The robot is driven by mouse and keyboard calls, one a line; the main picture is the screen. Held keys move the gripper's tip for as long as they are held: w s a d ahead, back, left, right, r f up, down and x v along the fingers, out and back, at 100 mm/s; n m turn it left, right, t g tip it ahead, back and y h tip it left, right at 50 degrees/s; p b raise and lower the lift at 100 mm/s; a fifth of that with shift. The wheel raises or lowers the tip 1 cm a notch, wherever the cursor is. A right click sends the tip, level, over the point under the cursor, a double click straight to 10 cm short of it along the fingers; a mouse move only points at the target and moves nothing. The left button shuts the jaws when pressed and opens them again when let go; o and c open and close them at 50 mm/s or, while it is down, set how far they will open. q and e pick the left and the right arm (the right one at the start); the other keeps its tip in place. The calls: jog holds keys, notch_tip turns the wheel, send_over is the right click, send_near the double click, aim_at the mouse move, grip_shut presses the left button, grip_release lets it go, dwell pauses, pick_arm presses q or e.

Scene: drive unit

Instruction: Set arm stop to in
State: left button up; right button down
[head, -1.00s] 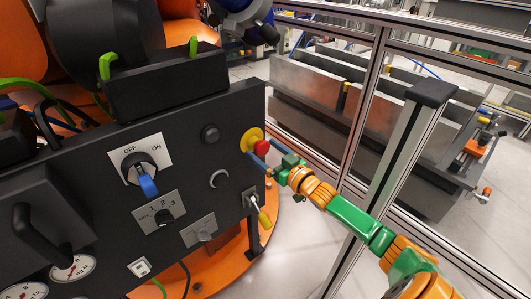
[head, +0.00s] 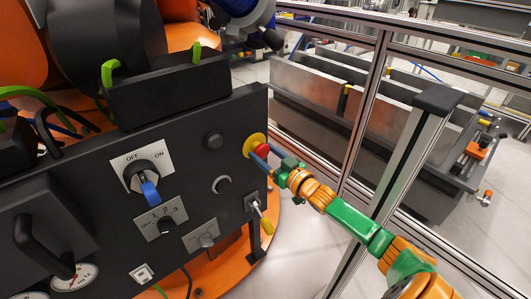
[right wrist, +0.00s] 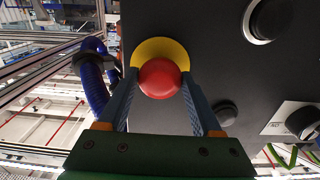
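The arm stop is a round red button (right wrist: 160,78) on a yellow collar (right wrist: 160,46), at the right end of the black panel (head: 95,215). My right gripper (head: 262,155) reaches it from the right in the head view. In the right wrist view its two blue fingers (right wrist: 159,82) stand apart, one on each side of the red button, with their tips close to the collar. Whether the fingers press on the button's sides cannot be told. In the head view the fingers partly cover the button. My left gripper is not in view.
The panel also carries an OFF/ON switch (head: 148,190), a numbered selector (head: 165,224), a black knob (head: 214,140) and a yellow-tipped lever (head: 266,226) below the stop. A metal fence post (head: 395,180) stands close to my right forearm.

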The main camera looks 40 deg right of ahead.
jog(key=shift+r, duration=0.1)
jog(key=shift+c, duration=1.9)
grip_release()
jog(key=shift+o, duration=1.3)
jog(key=shift+w, duration=0.1)
jog(key=s+p, duration=0.1)
jog(key=s, duration=0.6)
jog(key=shift+d+p, duration=0.25)
jog(key=shift+p, duration=0.05)
jog(key=shift+s, duration=0.1)
